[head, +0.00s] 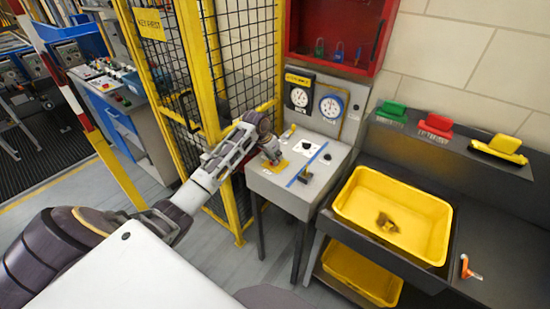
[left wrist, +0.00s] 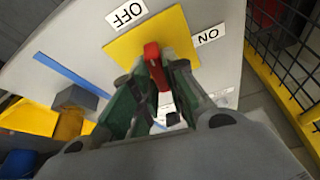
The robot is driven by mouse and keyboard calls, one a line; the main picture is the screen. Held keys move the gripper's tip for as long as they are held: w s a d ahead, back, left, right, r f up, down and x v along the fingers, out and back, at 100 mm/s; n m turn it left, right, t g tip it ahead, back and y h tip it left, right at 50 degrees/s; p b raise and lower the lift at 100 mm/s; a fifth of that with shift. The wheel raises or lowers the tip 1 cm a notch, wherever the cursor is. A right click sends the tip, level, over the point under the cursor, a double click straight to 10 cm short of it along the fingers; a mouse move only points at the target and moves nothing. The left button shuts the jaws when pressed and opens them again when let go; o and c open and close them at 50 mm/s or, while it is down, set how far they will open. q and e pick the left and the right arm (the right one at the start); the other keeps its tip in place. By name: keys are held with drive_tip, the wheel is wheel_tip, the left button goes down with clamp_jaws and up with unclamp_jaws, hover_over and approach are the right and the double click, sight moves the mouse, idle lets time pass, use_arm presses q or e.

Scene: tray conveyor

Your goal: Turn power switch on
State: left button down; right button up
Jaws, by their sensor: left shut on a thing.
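The power switch shows in the left wrist view as a red handle (left wrist: 153,62) on a yellow plate (left wrist: 122,50). A white OFF label (left wrist: 126,13) and a white ON label (left wrist: 208,35) stand at either side of the plate. My left gripper (left wrist: 155,85) is shut on the red handle, which points between the two labels. In the head view my left gripper (head: 272,155) is at the grey control panel (head: 300,200), over the yellow plate (head: 283,165). The gripper hides most of the switch there. My right gripper is not in view.
Two round gauges (head: 330,106) stand behind the panel. A blue strip (head: 308,163) lies on the panel top. A yellow mesh fence (head: 205,70) stands close at left. A yellow bin (head: 350,207) with a part in it is at right.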

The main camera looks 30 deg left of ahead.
use_arm(q)
drive_tip(key=m+h, duration=0.1)
drive_tip(key=m, duration=0.1)
drive_tip(key=m+h, duration=0.1)
drive_tip(key=m, duration=0.2)
drive_tip(key=shift+w+a+g, duration=0.1)
drive_tip(key=shift+a+g, duration=0.1)
drive_tip(key=shift+g, duration=0.2)
drive_tip(key=m+g+h, duration=0.1)
drive_tip(key=m, duration=0.3)
drive_tip(key=shift+w+m+b, duration=0.1)
drive_tip(key=shift+m+b, duration=0.2)
drive_tip(key=m+g+b, duration=0.1)
drive_tip(key=m+g, duration=0.1)
drive_tip(key=m, duration=0.2)
drive_tip(key=shift+w+b, duration=0.1)
drive_tip(key=shift+b, duration=0.3)
drive_tip(key=shift+m+g+b, duration=0.3)
drive_tip(key=shift+m+b, duration=0.1)
drive_tip(key=shift+m, duration=0.5)
drive_tip(key=c, duration=1.4)
unclamp_jaws()
drive_tip(key=shift+c, duration=0.2)
